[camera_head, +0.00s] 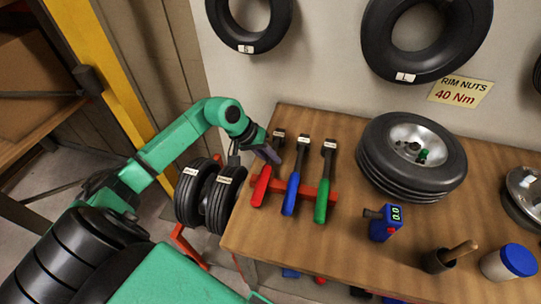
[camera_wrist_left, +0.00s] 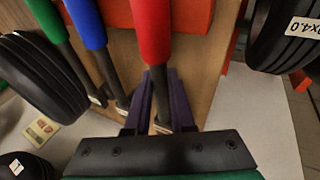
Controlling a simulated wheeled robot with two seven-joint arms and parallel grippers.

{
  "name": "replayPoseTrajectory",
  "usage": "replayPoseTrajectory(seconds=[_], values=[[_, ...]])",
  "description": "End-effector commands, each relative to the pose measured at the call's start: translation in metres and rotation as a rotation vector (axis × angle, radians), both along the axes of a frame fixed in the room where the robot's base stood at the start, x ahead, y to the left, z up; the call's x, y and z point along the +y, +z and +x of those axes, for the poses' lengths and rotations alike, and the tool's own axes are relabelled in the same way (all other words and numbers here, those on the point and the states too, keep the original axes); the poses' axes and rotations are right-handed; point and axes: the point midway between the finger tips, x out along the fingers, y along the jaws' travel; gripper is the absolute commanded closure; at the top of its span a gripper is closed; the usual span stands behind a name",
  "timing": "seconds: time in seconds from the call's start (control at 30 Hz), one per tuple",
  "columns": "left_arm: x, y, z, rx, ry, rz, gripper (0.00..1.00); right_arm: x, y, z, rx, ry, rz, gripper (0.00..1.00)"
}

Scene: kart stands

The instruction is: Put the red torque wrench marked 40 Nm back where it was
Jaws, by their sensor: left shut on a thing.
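The red torque wrench (camera_head: 261,187) lies at the left end of the red rack (camera_head: 334,197) on the wooden bench, beside the blue wrench (camera_head: 292,190) and the green wrench (camera_head: 322,200). The tag on its head is too small to read. My left gripper (camera_head: 268,152) is shut on its dark shaft near the head. In the left wrist view the purple fingers (camera_wrist_left: 150,105) close around the shaft just beyond the red handle (camera_wrist_left: 151,30). The handle appears to rest in the rack; the exact contact is unclear. My right gripper is not in view.
A wheel with a tyre (camera_head: 410,155) stands right of the wrenches, under a sign (camera_head: 460,92) reading "RIM NUTS 40 Nm". A blue device (camera_head: 385,222), a dark cup (camera_head: 440,260) and a blue-lidded jar (camera_head: 508,262) stand near the front. Tyres (camera_head: 222,200) stand left of the bench.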

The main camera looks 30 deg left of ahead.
Motion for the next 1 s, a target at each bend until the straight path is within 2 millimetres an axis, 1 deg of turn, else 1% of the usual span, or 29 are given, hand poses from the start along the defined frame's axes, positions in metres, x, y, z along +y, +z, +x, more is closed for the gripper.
replayPoseTrajectory(seconds=[0.23,0.27,0.3,0.33,0.6,0.7,0.77,0.87,1.0], values=[[0.000,-0.003,0.001,-0.002,0.000,0.000,1.00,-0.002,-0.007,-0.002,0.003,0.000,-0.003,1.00],[0.000,-0.002,0.000,0.000,0.000,0.000,0.67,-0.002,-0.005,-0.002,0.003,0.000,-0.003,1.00],[0.000,-0.002,0.000,0.000,0.000,0.000,0.51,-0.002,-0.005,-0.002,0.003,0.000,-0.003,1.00],[0.000,-0.002,0.000,0.001,0.000,0.000,0.48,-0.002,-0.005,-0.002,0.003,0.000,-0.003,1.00],[0.000,-0.002,0.000,0.001,0.000,-0.001,0.48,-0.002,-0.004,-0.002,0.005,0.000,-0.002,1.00],[0.000,0.003,0.000,0.001,0.000,-0.001,0.48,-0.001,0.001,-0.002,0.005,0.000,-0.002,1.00],[0.003,0.004,-0.002,0.001,0.000,0.002,0.48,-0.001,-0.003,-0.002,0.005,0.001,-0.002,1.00],[0.010,0.017,-0.007,-0.002,0.001,0.005,0.48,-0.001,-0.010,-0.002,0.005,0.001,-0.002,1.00],[0.023,0.045,-0.018,0.000,0.001,0.008,0.48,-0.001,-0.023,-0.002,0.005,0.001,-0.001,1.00]])
